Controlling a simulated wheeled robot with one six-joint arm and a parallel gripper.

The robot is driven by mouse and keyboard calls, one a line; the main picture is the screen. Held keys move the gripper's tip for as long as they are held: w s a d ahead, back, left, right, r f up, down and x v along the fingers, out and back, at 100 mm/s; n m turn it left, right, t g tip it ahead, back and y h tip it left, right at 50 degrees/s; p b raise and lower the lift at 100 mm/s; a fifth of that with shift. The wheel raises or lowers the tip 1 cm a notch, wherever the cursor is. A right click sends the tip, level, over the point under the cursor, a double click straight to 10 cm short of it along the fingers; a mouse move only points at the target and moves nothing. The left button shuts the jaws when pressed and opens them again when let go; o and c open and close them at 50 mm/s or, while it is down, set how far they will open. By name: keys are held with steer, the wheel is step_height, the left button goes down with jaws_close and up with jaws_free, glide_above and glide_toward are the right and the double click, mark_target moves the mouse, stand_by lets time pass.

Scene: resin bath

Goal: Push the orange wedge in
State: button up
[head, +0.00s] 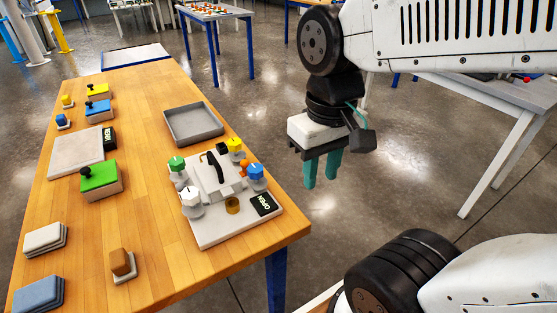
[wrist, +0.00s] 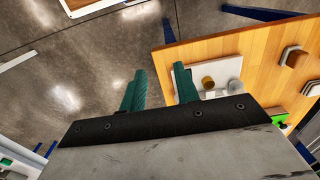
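The orange wedge (head: 245,166) is a small orange piece on the right side of the white fixture (head: 216,178), between the yellow knob (head: 234,146) and the blue knob (head: 256,172). It is partly hidden, and I cannot tell how deep it sits. The fixture also carries a green knob (head: 176,164), a white knob (head: 190,197), a brass cylinder (head: 233,205) and a black handle (head: 214,165). My gripper (head: 321,181) hangs to the right of the fixture, beyond the table edge, touching nothing. Its two green fingers are apart and empty, as the wrist view also shows (wrist: 159,70).
A black OPEN sign (head: 264,204) lies on the fixture's base plate. A grey tray (head: 193,124) stands behind it.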

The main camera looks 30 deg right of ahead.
steer(key=w+a+f+n+h, duration=0.1)
steer(key=w+a+f+n, duration=0.15)
steer(key=w, duration=0.65)
steer(key=w+a+f+n+h, duration=0.15)
steer(key=w+f, duration=0.25)
steer(key=w, duration=0.5)
steer(key=n+t, duration=0.1)
steer(key=n, duration=0.2)
glide_toward(245, 161)
steer(key=f, duration=0.1)
steer(key=shift+y, duration=0.35)
steer(key=f, duration=0.2)
steer(key=d+f, duration=0.1)
steer(key=f, duration=0.2)
steer(key=d+f, duration=0.1)
steer(key=f, duration=0.2)
steer(key=shift+w, duration=0.4)
